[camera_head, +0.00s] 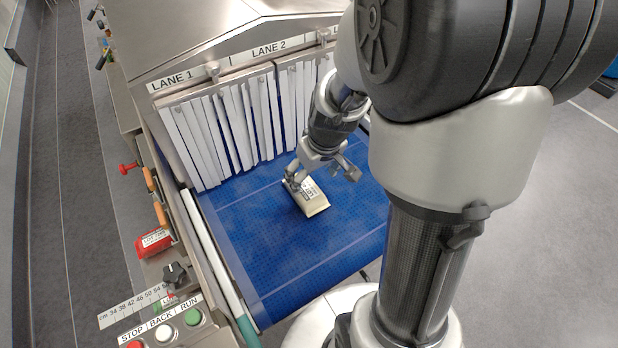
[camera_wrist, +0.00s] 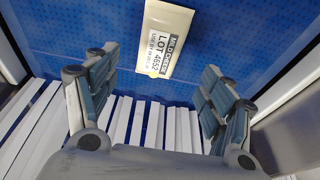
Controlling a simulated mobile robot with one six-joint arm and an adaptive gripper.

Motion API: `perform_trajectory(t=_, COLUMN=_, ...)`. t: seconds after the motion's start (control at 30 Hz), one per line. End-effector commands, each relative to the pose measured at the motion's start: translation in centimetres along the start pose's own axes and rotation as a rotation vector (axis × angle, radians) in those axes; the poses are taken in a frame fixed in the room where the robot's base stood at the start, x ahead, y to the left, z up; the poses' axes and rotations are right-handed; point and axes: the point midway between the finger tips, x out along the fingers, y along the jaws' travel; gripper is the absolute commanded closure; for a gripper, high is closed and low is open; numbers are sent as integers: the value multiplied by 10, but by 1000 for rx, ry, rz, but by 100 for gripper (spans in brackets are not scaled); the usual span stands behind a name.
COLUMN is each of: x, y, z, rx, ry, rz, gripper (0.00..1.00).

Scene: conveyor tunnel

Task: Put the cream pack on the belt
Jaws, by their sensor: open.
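The cream pack (camera_head: 313,203) is a small pale, flat pack lying on the blue belt (camera_head: 255,225), in front of the strip curtain. In the wrist view the pack (camera_wrist: 172,22) lies label up on the belt (camera_wrist: 60,35), and its white label reads LOT 4652. My gripper (camera_head: 321,178) is open above the far end of the pack, with its fingers spread wide. In the wrist view my gripper (camera_wrist: 165,72) has nothing held between its fingers, and the pack lies just beyond the fingertips. One finger partly covers the pack's far end in the head view.
White curtain strips (camera_head: 215,135) hang at the tunnel mouth under the LANE 1 and LANE 2 signs. A panel with STOP, BACK and RUN buttons (camera_head: 164,332), a black knob (camera_head: 176,273) and a red lock-out tag (camera_head: 153,242) lines the left side. The belt's front part is clear.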

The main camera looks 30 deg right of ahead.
Motion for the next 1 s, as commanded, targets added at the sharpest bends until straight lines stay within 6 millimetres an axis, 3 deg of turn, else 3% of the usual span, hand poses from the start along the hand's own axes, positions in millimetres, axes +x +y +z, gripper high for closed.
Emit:
perform_trajectory(t=0.27, x=-32, y=-5, z=-1, rx=-3, ry=7, rz=0, gripper=25)
perform_trajectory(t=0.43, x=-81, y=-40, z=6, rx=-13, ry=40, rz=-5, gripper=25)
perform_trajectory(t=0.6, x=-143, y=-85, z=38, rx=-10, ry=79, rz=-8, gripper=25)
perform_trajectory(t=0.7, x=-170, y=-103, z=64, rx=-2, ry=99, rz=-6, gripper=25)
perform_trajectory(t=0.83, x=-191, y=-116, z=93, rx=15, ry=119, rz=0, gripper=25)
perform_trajectory(t=1.0, x=-201, y=-121, z=113, rx=31, ry=132, rz=4, gripper=25)
